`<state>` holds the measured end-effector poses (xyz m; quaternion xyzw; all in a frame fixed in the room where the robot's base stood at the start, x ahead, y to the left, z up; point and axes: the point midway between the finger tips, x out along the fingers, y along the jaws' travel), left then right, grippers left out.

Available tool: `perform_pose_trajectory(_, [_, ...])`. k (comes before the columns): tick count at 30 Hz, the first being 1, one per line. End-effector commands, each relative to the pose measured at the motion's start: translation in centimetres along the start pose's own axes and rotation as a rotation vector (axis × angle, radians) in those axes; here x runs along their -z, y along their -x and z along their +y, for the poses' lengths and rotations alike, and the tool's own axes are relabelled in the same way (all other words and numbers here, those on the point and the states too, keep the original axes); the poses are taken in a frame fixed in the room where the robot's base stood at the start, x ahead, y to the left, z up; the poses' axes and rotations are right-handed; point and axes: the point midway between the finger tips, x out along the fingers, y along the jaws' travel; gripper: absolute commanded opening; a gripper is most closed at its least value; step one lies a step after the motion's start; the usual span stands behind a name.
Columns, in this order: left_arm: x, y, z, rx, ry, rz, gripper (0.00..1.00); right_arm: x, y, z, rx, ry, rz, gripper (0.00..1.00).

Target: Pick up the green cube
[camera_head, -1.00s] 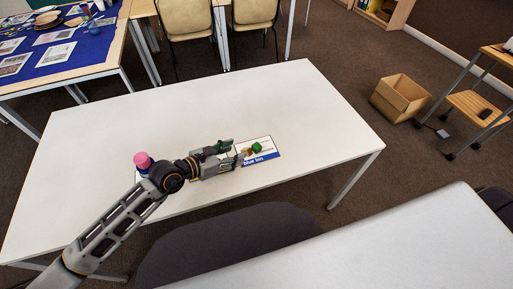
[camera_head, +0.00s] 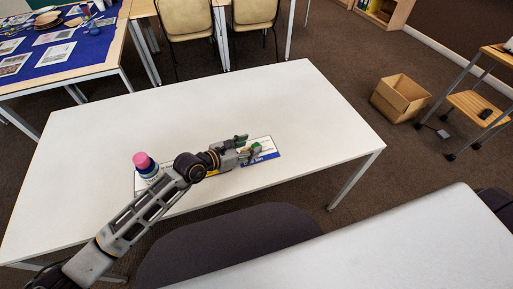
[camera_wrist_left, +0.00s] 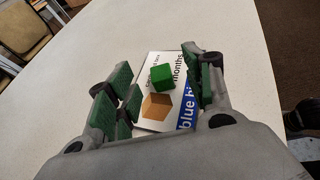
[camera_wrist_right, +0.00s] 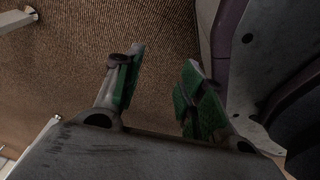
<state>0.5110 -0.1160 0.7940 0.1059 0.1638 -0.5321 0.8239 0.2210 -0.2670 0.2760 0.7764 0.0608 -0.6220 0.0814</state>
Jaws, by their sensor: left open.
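The green cube (camera_wrist_left: 162,77) lies on a white card with a blue band (camera_wrist_left: 187,105), marked "blue bin", in the left wrist view. In the head view the cube (camera_head: 256,148) is partly hidden by my left gripper (camera_head: 250,145).
The card lies on a white table (camera_head: 200,105) that is mostly clear. A second white table (camera_head: 420,245) is at the lower right. A cardboard box (camera_head: 401,97) sits on the floor.

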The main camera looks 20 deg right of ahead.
Motion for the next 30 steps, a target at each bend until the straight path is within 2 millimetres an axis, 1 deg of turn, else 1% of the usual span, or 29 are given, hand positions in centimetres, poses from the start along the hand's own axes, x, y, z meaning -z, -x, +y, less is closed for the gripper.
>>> perform_pose_trajectory(8, [0.0, -0.1, 0.0, 0.0, 0.0, 0.0, 0.52, -0.5, 0.0, -0.2, 0.002, -0.001, -0.006, 0.4])
perform_pose_trajectory(13, [0.3, -0.9, 0.1, 0.001, 0.001, 0.0, 0.52, -0.3, -0.1, -0.2, 0.002, -0.001, -0.005, 0.4])
perform_pose_trajectory(17, [0.5, -2.1, 0.3, 0.0, 0.0, 0.0, 0.52, 0.5, -0.1, -0.2, 0.002, -0.002, 0.001, 0.4])
perform_pose_trajectory(24, [0.8, -4.3, 0.4, 0.0, 0.0, -0.001, 0.52, 2.7, 0.1, -0.3, 0.004, -0.005, 0.028, 0.4])
perform_pose_trajectory(27, [0.8, -4.9, 0.4, 0.0, 0.001, 0.0, 0.52, 3.2, 0.2, -0.5, 0.005, -0.006, 0.034, 0.4])
perform_pose_trajectory(30, [0.8, -5.2, 0.3, 0.001, 0.0, 0.0, 0.52, 3.2, 0.2, -0.6, 0.007, -0.008, 0.032, 0.4])
